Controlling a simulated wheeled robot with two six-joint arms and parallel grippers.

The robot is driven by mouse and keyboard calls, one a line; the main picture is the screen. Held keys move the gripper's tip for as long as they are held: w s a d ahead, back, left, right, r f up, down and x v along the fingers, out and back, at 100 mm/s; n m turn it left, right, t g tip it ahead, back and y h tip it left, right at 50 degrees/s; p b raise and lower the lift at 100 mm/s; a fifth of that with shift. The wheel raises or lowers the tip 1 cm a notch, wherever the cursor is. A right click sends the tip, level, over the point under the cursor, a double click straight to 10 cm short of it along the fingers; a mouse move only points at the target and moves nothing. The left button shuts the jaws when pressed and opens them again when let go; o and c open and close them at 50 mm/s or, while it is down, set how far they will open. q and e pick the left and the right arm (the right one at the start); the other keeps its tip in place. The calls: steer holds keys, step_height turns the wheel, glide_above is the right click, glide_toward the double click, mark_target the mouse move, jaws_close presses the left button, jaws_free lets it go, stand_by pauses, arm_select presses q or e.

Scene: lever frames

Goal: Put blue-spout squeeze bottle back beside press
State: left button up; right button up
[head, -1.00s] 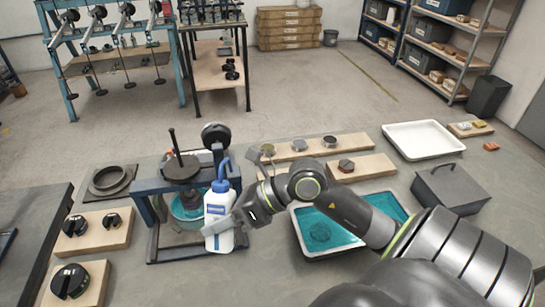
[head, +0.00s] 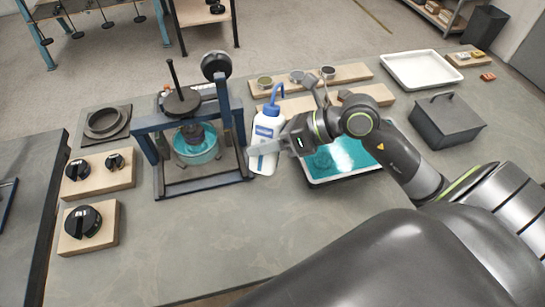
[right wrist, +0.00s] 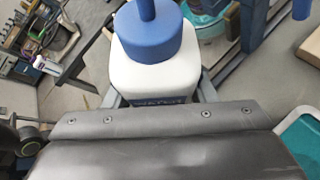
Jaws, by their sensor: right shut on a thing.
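The white squeeze bottle (head: 266,131) with a blue cap and bent blue spout is upright just right of the press (head: 152,150). My right gripper (head: 264,148) is shut on its body from the right. The bottle's base is near the bench top, but I cannot tell whether it touches. In the right wrist view the bottle's blue cap (right wrist: 152,42) and white shoulder show between the fingers. The press has a dark blue frame, a top handle and a teal bowl (head: 196,154) inside. My left gripper is not in view.
A teal-filled white tray (head: 316,180) lies right of the bottle, partly behind my right arm. Wooden boards with small tins (head: 264,83) lie behind. Boards with black knobs (head: 82,222) are at left. The bench front (head: 200,250) is clear.

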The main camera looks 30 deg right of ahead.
steer(key=shift+w+d+f, duration=0.1)
steer(key=shift+w+f, duration=0.25)
steer(key=shift+w, duration=0.1)
steer(key=w+d+f+n+b, duration=0.45)
steer(key=w+b, duration=0.25)
steer(key=w, duration=0.2)
steer(key=shift+n+h, duration=0.3)
steer(key=shift+n, duration=0.05)
step_height(320, 180, down, 8)
steer(key=shift+d+f+p, duration=0.15)
steer(key=shift+f+p, duration=0.05)
steer(key=shift+p, duration=0.85)
steer(key=shift+f, duration=0.2)
